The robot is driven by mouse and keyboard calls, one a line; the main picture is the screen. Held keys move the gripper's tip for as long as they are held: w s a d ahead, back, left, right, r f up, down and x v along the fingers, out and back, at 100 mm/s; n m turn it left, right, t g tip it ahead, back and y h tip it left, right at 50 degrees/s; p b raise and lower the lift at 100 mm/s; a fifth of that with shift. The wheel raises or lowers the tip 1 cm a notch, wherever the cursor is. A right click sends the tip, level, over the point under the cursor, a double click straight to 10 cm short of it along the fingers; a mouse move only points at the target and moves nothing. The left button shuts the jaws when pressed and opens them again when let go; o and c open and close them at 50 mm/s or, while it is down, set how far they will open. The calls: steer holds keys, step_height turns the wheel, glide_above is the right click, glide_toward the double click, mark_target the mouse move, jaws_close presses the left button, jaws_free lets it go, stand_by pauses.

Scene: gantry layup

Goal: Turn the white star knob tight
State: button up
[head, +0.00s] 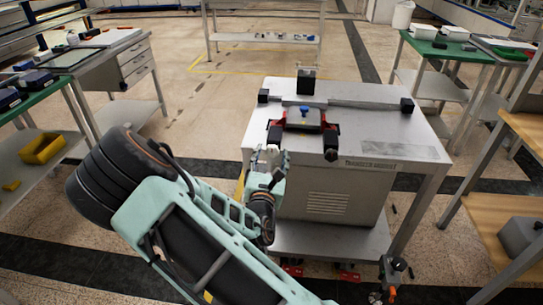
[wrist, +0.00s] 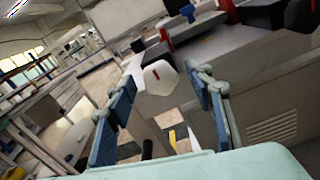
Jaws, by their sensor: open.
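The white star knob (wrist: 160,77), with a red mark on its face, is in the middle of the wrist view at the near side of the bench fixture. My gripper (wrist: 158,90) is open, with one blue-grey finger to the left and one to the right of the knob. I see gaps between the knob and both fingers, and nothing is gripped. In the head view my gripper (head: 270,163) is at the left front corner of the grey bench (head: 384,137). The knob is hard to make out there.
On the bench top a dark fixture with red parts (head: 331,128) carries a blue knob (head: 304,110). Small black blocks stand near the back corners. Wooden shelves (head: 510,205) stand at right. Floor behind the bench is open.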

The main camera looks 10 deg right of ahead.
steer(key=shift+c, duration=0.3)
steer(key=c, duration=1.1)
